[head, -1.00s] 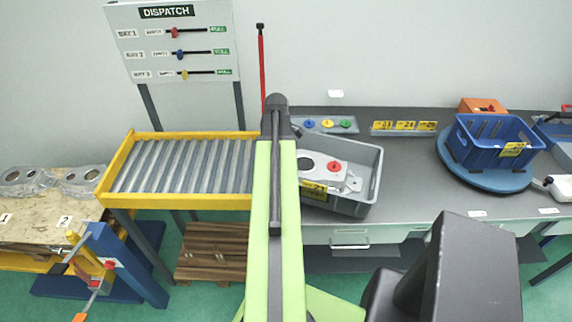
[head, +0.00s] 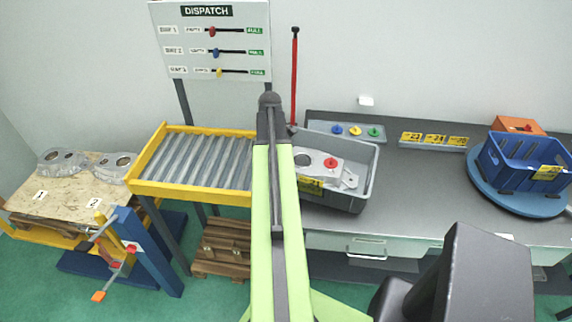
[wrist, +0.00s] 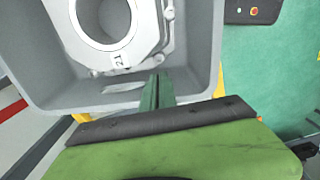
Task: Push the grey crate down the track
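The grey crate (head: 368,180) stands at the right end of the roller track (head: 150,160), partly over the grey bench; my arm hides its left part. It holds a pale metal casting (head: 345,177) with a red knob on top. In the wrist view the crate (wrist: 212,40) fills the upper middle, with the casting (wrist: 150,40) marked 21 inside. My gripper (wrist: 157,92) is at the crate's near wall, its green fingers close together; whether they touch the wall is unclear. In the head view my arm hides the gripper.
The visible rollers left of my arm are empty, between yellow rails. A dispatch board (head: 212,40) stands behind the track. A wooden table (head: 70,185) with castings is at the left. A blue crate (head: 525,165) sits on a round blue turntable (head: 490,190) at the right.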

